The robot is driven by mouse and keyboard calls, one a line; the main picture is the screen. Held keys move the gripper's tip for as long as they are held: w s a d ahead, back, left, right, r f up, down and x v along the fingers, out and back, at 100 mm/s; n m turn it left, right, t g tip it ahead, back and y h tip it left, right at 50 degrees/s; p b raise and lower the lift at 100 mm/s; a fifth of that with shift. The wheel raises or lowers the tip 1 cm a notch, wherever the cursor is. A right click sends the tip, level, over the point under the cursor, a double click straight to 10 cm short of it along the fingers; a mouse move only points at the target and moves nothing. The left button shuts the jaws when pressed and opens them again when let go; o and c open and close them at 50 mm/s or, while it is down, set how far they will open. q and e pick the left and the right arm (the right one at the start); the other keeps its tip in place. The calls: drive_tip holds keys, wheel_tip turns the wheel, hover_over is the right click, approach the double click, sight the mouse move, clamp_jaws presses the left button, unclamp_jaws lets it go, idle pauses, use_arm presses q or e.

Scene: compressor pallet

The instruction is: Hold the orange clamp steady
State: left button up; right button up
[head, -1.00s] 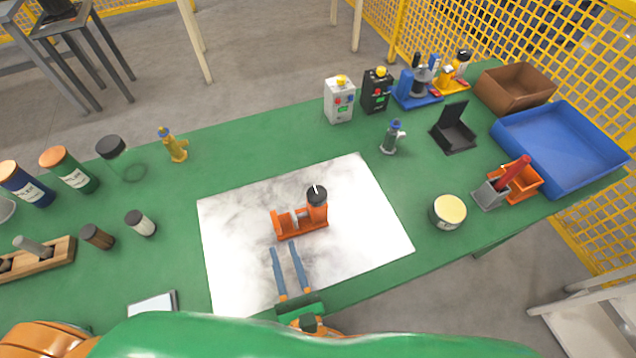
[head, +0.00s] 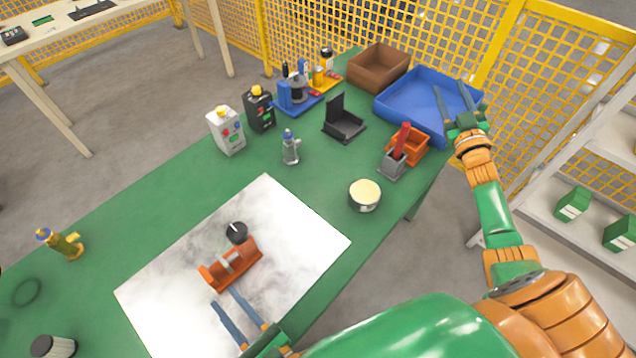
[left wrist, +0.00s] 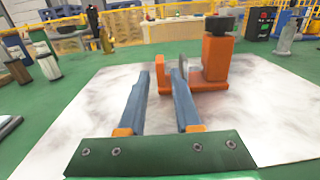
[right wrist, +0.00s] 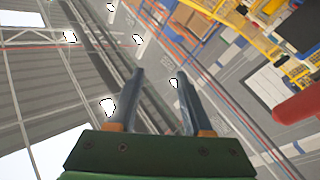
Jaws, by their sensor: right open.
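The orange clamp (head: 232,265) lies on the white marbled sheet (head: 290,215), with a black round knob at its far end. It also shows in the left wrist view (left wrist: 215,62), ahead of the fingers. My left gripper (head: 222,297) is open, with its fingertips at the clamp's near side. In the left wrist view, the clamp's smaller upright end shows between the two fingertips (left wrist: 161,72); I cannot tell whether they touch it. My right gripper (head: 449,86) is open and empty, raised in front of the blue tray and away from the clamp.
A blue tray (head: 400,98) and a brown box (head: 379,68) are at the far end. A yellow-ochre bottle (head: 62,243) stands left of the sheet.

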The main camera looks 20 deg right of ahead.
sight(215, 276)
drive_tip(key=w+a+r+n+g+y, duration=0.15)
drive_tip(key=a+r+n+y, duration=0.25)
drive_tip(key=a+n+y, duration=0.55)
drive_tip(key=w+a+r+n+g+y, duration=0.15)
drive_tip(key=a+r+n+y, duration=0.35)
drive_tip(key=a, duration=0.7)
drive_tip(key=w+a+r+n+g+y, duration=0.1)
drive_tip(key=w+a+r+n+y, duration=0.15)
drive_tip(key=a+n+y, duration=0.75)
drive_tip(key=s+a+f+n+g+h, duration=0.1)
drive_tip(key=s+a+n+g, duration=0.4)
drive_tip(key=a+n+g, duration=0.3)
drive_tip(key=s+a+f+n+g+h, duration=0.1)
drive_tip(key=s+a+n+g, duration=0.5)
drive_tip(key=a, duration=0.5)
use_arm(q)
drive_tip(key=shift+a, duration=0.1)
drive_tip(key=shift+w, duration=0.25)
drive_tip(key=x, duration=1.1)
drive_tip(key=shift+w+a, duration=0.1)
drive_tip(key=shift+w, duration=0.1)
use_arm(e)
drive_tip(key=s+d+f+n+h, duration=0.2)
drive_tip(key=s+f+n+h, duration=0.1)
drive_tip(key=f+n+h, duration=0.7)
drive_tip(key=shift+s+n+g+h, duration=0.4)
drive_tip(key=shift+n+h, duration=0.25)
drive_tip(key=shift+h, duration=0.6)
